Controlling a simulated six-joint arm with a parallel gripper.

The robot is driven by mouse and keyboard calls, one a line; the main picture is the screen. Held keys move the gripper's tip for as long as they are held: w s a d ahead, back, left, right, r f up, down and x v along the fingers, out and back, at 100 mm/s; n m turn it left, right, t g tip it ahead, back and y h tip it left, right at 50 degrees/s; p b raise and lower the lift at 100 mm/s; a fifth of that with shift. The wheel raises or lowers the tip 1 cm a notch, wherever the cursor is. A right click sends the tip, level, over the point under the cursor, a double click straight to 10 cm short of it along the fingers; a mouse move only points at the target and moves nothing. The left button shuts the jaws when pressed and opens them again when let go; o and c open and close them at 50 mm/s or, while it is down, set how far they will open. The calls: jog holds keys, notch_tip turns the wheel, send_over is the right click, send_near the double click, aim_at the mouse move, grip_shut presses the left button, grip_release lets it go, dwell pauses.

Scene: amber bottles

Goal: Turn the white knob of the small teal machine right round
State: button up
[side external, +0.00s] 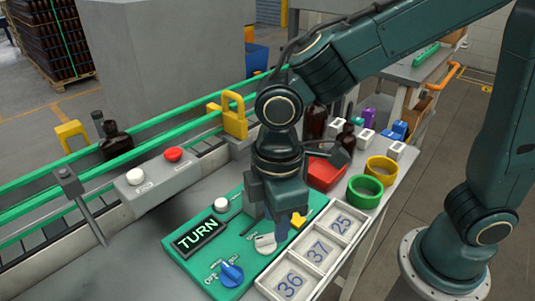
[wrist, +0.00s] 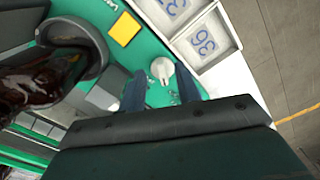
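The small teal machine (side external: 255,266) is a flat panel with a TURN sign, lying on the work table. Its white knob (side external: 265,243) sits near the panel's front right edge, just below my gripper (side external: 277,214). In the wrist view the white knob (wrist: 162,69) shows between and beyond the two fingertips of my gripper (wrist: 160,90). My fingers are apart, with nothing held. The knob appears clear of both fingers; the exact height gap cannot be told. In the side view my fingers partly cover the panel behind the knob.
A blue dial (side external: 231,273), a white button (side external: 221,205) and a yellow part (side external: 298,220) are on the panel. Numbered trays (side external: 290,283) border it on the right. Behind are a green ring (side external: 365,191), a yellow ring (side external: 382,169) and a red tray (side external: 326,173).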

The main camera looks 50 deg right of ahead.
aim_at(266, 241)
jog(key=shift+f, duration=1.45)
jog(key=shift+c, duration=0.4)
grip_shut()
